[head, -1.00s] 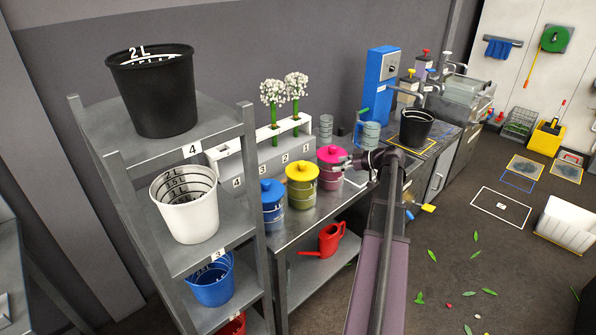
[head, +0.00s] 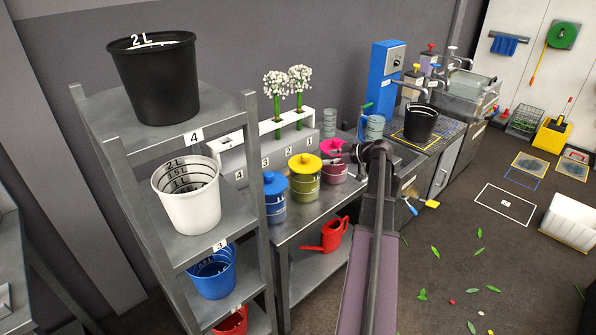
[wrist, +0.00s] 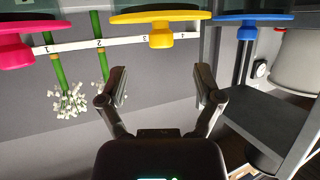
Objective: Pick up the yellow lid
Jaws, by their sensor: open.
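The yellow lid (head: 305,162) with a round knob sits on the yellow container (head: 305,188), between the blue and pink ones on the metal table. In the wrist view, which is upside down, the yellow lid (wrist: 145,17) is at the top centre with its knob toward my gripper.
The blue lid (head: 275,182) is on the left. A numbered rack (head: 250,160) with white flowers stands behind. A grey shelf (head: 250,165) with buckets stands left. A red watering can (head: 328,236) is below.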

